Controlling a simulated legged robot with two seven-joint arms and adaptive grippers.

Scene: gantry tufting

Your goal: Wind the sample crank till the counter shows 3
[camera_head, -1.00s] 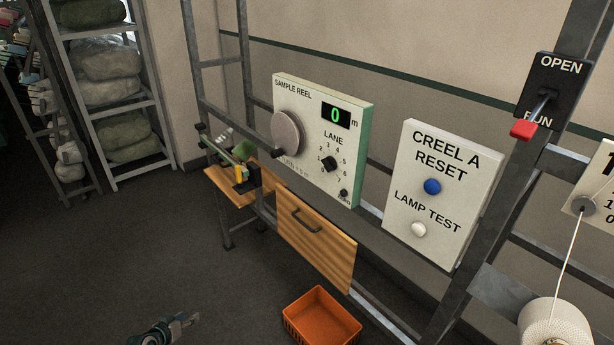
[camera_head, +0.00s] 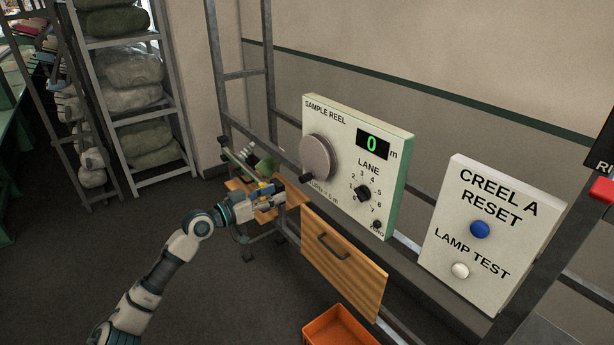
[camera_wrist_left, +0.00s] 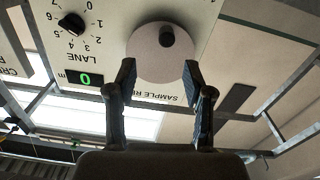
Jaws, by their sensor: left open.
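The sample reel panel (camera_head: 345,205) is mounted on the metal frame. Its crank is a round grey disc (camera_head: 318,157) with a dark handle knob (camera_head: 306,178) at its lower left edge. The counter (camera_head: 372,144) shows a green 0. My left gripper (camera_head: 278,194) is open and empty, to the lower left of the crank and apart from it. In the left wrist view, where the panel appears upside down, the disc (camera_wrist_left: 150,62) and knob (camera_wrist_left: 166,37) lie beyond the spread fingers (camera_wrist_left: 161,84). My right gripper is not visible.
A lane dial (camera_head: 362,193) sits right of the crank. A wooden drawer front (camera_head: 345,275) and an orange bin (camera_head: 338,328) are below. The Creel A reset panel (camera_head: 490,205) is at the right. A small wooden bench stands behind my left gripper.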

